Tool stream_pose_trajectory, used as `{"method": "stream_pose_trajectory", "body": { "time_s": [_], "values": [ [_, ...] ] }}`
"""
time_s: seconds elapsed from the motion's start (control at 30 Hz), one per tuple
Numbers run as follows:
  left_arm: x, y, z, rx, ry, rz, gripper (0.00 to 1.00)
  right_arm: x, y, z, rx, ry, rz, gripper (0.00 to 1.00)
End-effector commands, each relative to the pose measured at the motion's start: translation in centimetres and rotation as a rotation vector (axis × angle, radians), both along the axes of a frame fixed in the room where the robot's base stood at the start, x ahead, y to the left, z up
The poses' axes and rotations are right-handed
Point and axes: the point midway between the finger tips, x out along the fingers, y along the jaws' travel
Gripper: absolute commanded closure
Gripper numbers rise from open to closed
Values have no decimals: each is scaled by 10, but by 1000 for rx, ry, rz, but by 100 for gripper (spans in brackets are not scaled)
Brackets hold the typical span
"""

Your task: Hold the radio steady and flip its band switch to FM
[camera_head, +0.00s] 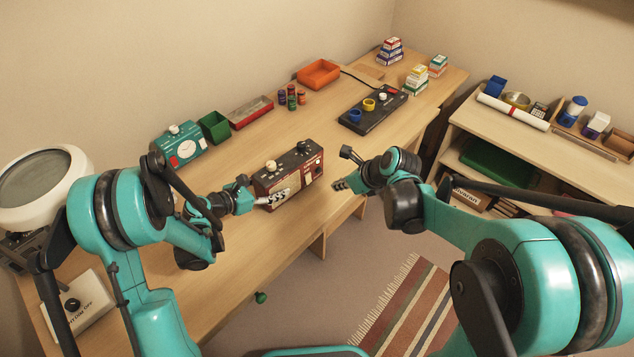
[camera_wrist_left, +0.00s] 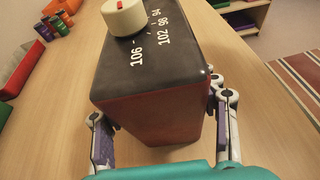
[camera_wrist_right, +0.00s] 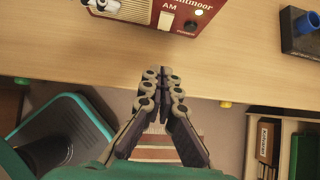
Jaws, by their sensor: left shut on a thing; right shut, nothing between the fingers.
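In the right wrist view the fingertips (camera_wrist_right: 162,80) are below the radio's front (camera_wrist_right: 133,12). A pale band switch (camera_wrist_right: 166,20) sits by the AM label; the FM label cannot be made out.
On the desk (camera_head: 235,260) behind the radio are a teal clock-like device (camera_head: 183,150), a green bin (camera_head: 214,127), a red tray (camera_head: 250,113) and a black panel (camera_head: 373,110). A shelf (camera_head: 540,140) stands at the right. The desk in front of the radio is clear.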

Motion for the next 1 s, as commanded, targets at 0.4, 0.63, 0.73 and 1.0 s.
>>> {"method": "stream_pose_trajectory", "body": {
  "time_s": [0.4,0.63,0.73,1.0],
  "values": [
    [0,0,0,0,0,-1,100,41,34,-67,0,-1,3,100],
    [0,0,0,0,0,-1,100,64,54,-73,0,0,2,100],
    [0,0,0,0,0,-1,100,69,58,-74,0,-1,2,100],
    [0,0,0,0,0,0,100,72,61,-74,0,-1,1,100]
  ]
}}
